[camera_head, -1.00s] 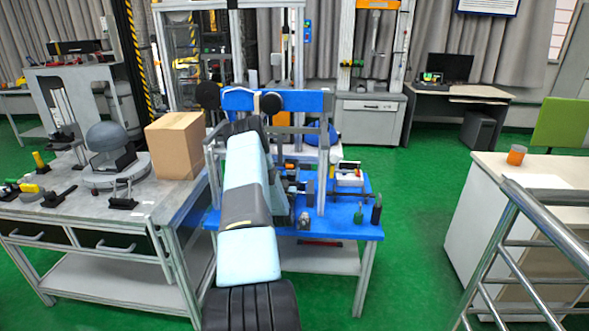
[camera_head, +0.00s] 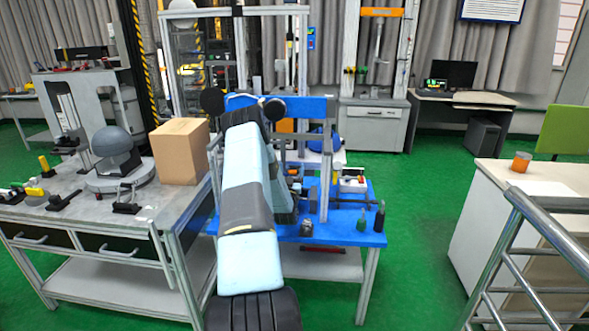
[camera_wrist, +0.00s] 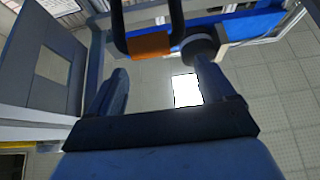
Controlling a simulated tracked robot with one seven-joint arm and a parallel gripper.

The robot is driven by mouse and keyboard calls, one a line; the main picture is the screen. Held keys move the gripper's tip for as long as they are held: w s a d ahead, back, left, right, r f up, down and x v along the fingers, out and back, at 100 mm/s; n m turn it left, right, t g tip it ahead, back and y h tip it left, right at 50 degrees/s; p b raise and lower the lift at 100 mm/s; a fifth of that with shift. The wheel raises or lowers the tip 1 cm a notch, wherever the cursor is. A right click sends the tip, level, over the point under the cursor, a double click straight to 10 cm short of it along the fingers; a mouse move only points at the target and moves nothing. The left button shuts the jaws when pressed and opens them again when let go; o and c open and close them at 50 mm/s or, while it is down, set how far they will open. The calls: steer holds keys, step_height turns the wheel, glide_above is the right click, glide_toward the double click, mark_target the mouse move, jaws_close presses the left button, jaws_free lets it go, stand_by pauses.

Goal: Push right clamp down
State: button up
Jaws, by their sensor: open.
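A blue crossbeam (camera_head: 305,107) stands over the blue worktable (camera_head: 345,238) in the head view. Black round knobs sit at its front, one on the left (camera_head: 212,101) and one on the right (camera_head: 274,109). I cannot tell for certain which part is the right clamp. In the wrist view my gripper (camera_wrist: 160,70) is open and empty, its two dark fingers apart and pointing upward. A dark round knob (camera_wrist: 200,48) shows at the right fingertip; whether they touch is unclear. A black loop with an orange block (camera_wrist: 150,45) is just beyond the fingers. My arm hides the gripper in the head view.
A grey bench (camera_head: 100,205) with a cardboard box (camera_head: 181,151) stands close on the left. A metal railing (camera_head: 540,235) and white counter (camera_head: 505,230) are at right, with green floor clear between.

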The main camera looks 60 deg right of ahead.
steer(key=s+a+r, duration=0.7)
steer(key=a, duration=0.2)
steer(key=shift+s+a+r, duration=0.2)
steer(key=shift+s+r, duration=0.05)
steer(key=shift+s, duration=0.05)
steer(key=shift+w, duration=0.1)
